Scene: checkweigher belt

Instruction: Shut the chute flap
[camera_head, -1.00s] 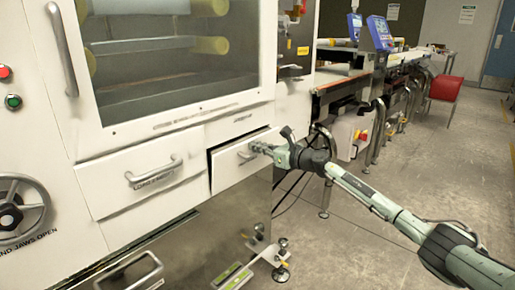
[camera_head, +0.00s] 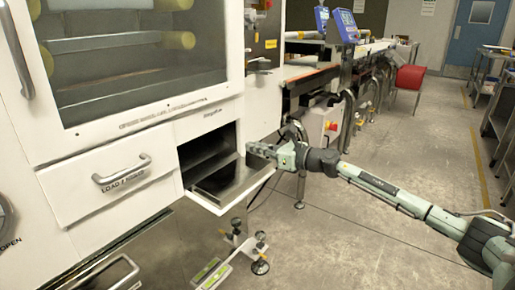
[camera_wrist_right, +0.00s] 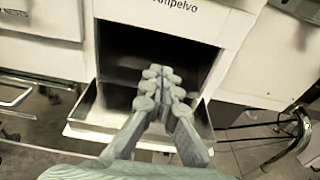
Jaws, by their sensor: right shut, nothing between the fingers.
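The chute flap (camera_head: 224,186) on the white machine hangs open, tilted outward and down below a dark opening (camera_head: 207,152). It looks like a shallow metal tray with raised sides, and it also shows in the right wrist view (camera_wrist_right: 88,112). Its outer face and handle are hidden. My right gripper (camera_head: 252,150) is shut and empty at the right of the opening, close to the flap's right side in the head view. In the right wrist view its closed fingers (camera_wrist_right: 160,78) overlap the flap and opening; I cannot tell whether they touch. My left gripper is not in view.
A closed drawer front with a handle (camera_head: 122,173) sits left of the opening. A glazed door (camera_head: 130,75) is above. Levelling feet (camera_head: 260,262) and a low handle (camera_head: 118,272) are below. Conveyor frames stand behind my right arm. The floor at right is clear.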

